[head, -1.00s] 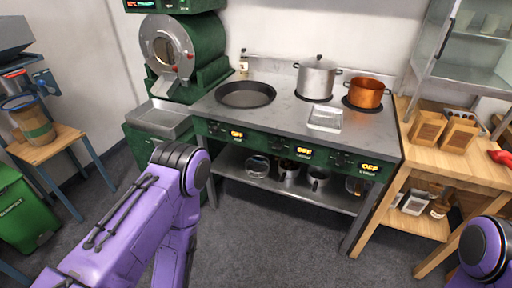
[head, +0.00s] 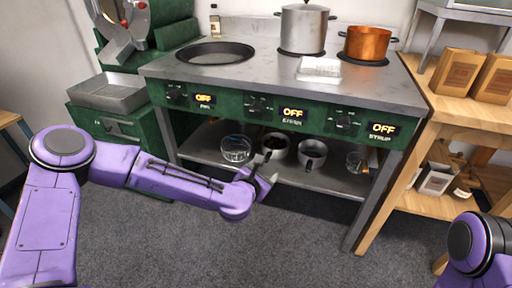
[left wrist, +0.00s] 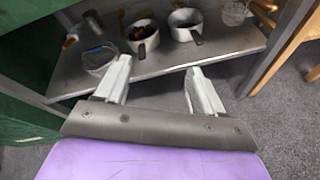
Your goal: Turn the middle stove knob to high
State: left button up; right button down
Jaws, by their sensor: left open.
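The middle stove knob (head: 257,106) sits on the green front panel of the stove, left of a display (head: 292,113) that reads OFF. A left knob (head: 176,94) and a right knob (head: 344,123) flank it, and their displays also read OFF. My left gripper (head: 264,182) is below the panel, in front of the lower shelf and apart from the knobs. In the left wrist view its two pale fingers (left wrist: 158,92) are spread with nothing between them. My right gripper is out of view; only part of that arm shows at the lower right.
On top stand a black pan (head: 214,53), a steel pot (head: 304,30) and a copper pot (head: 367,43). A wooden table (head: 456,119) stands at right. The floor in front is clear.

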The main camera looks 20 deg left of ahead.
pick_arm(q)
jog(key=w+a+r+n+t+b, duration=0.2)
jog(key=w+a+r+n+b, duration=0.1)
jog(key=w+n, duration=0.1)
jog(key=n+t+y+b, duration=0.2)
jog(key=n, duration=0.3)
send_near(255, 112)
jog(key=w, duration=0.9)
jog(key=shift+w+a+r, duration=0.1)
jog(key=shift+w+a, duration=0.05)
jog(key=shift+w, duration=0.25)
jog(key=shift+m, duration=0.3)
jog(key=c, duration=1)
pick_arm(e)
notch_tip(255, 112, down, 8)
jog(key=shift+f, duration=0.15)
